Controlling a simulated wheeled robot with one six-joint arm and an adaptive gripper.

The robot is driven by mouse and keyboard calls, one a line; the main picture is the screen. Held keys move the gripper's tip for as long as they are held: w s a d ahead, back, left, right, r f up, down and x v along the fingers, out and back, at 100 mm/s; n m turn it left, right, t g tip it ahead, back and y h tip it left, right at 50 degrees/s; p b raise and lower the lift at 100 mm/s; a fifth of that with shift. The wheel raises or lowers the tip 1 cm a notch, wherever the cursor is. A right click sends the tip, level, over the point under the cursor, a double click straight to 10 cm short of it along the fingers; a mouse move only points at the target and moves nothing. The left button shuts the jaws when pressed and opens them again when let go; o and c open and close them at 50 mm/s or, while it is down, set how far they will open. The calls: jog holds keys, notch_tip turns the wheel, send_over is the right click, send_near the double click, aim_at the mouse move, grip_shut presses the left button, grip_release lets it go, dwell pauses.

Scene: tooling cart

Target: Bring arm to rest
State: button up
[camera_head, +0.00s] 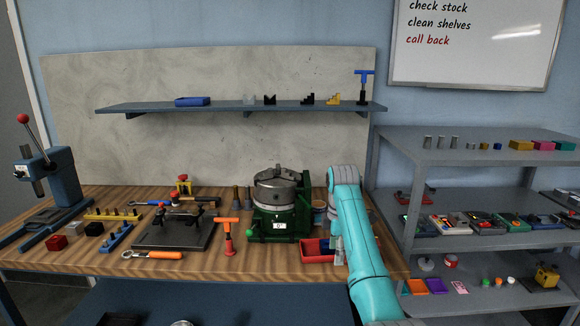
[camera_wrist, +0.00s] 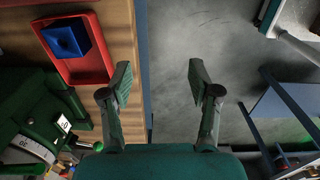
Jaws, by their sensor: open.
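My arm is teal and reaches in from the lower right of the head view, bent above the right end of the wooden bench (camera_head: 100,262). In the head view my gripper is mostly hidden by the arm. In the wrist view my gripper (camera_wrist: 158,85) is open, with two dark fingers wide apart and nothing between them. It points down over the bench's right edge and the grey floor (camera_wrist: 175,120). A red tray (camera_wrist: 92,68) with a blue block (camera_wrist: 66,38) in it lies left of the fingers, apart from them.
A green rotary fixture (camera_head: 283,215) stands left of my arm; it also fills the wrist view's left (camera_wrist: 30,115). A grey shelf unit (camera_head: 470,152) with several items stands to the right. A blue wall shelf (camera_head: 225,107) is behind. An orange T-handle tool (camera_head: 228,238) stands near the bench front.

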jog(key=s+d+f+m+t, duration=0.15)
jog(key=s+f, duration=0.25)
jog(key=f, duration=1)
jog(key=s+f+m+t, duration=0.2)
jog(key=s+f+m, duration=0.15)
jog(key=f, duration=1.15)
jog(key=s+d+f+m+t, duration=0.1)
jog(key=s+f+m+t, duration=0.1)
jog(key=s+f, duration=0.6)
jog(key=s+d+f+m+t, duration=0.15)
jog(key=s+f, duration=0.25)
jog(key=s, duration=0.8)
jog(key=s+r+m+t, duration=0.2)
jog(key=s+r+m, duration=0.1)
jog(key=s, duration=0.9)
jog(key=s+r+m+t, duration=0.2)
jog(key=s+r, duration=0.1)
jog(key=s, duration=0.9)
jog(key=s+r+m+t, duration=0.1)
jog(key=s+r+m, duration=0.1)
jog(key=s+r, duration=0.6)
jog(key=s+d+r+m+t, duration=0.1)
jog(key=s+r+m+t, duration=0.1)
jog(key=s+r, duration=0.6)
notch_tip(320, 180, up, 6)
jog(key=shift+r+m+t, duration=0.2)
jog(key=shift+m+t, duration=0.1)
jog(key=shift+m, duration=0.25)
